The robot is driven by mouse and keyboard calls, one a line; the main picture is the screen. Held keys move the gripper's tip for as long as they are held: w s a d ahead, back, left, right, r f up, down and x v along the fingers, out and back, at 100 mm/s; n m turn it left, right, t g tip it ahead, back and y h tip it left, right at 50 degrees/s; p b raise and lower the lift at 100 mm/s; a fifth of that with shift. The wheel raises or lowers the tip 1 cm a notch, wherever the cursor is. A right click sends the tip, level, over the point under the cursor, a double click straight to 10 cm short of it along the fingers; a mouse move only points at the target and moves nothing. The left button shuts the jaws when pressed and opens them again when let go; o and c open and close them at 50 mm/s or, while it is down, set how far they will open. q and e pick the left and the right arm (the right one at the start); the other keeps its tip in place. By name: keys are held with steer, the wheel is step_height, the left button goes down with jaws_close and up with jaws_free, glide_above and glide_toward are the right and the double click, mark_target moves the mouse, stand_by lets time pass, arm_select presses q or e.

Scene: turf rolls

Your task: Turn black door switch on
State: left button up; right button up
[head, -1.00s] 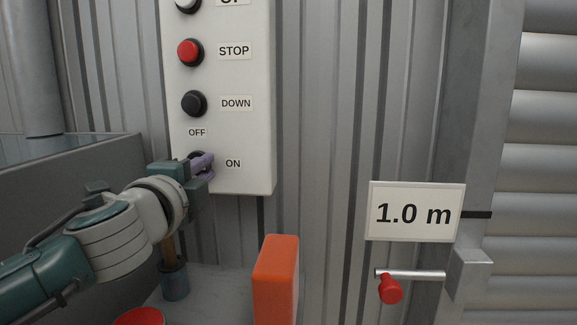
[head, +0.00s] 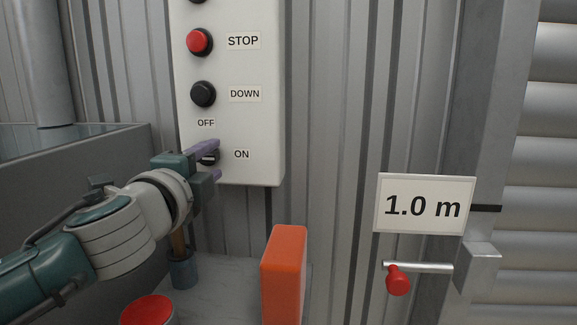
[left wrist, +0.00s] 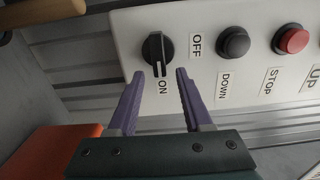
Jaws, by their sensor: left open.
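The black door switch (head: 208,158) is a round black knob low on the pale control panel (head: 262,120), beside the ON label. In the left wrist view the switch (left wrist: 157,48) shows a white mark turned toward the ON label (left wrist: 163,87), not toward the OFF label (left wrist: 197,45). My left gripper (head: 212,160) is open at the switch, partly covering it in the head view. In the left wrist view its purple fingers (left wrist: 160,75) are spread, with the knob just beyond the tips and between their lines, apparently untouched. My right gripper is not in view.
Above the switch are the black DOWN button (head: 203,94) and red STOP button (head: 199,41). An orange block (head: 284,275) stands below the panel. A red-topped round object (head: 147,310) is at the bottom. A red-knobbed lever (head: 398,280) sits under the 1.0 m sign (head: 424,205).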

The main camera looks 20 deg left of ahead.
arm_select(q)
steer(key=v, duration=0.8)
steer(key=shift+s, duration=0.35)
steer(key=shift+d, duration=0.1)
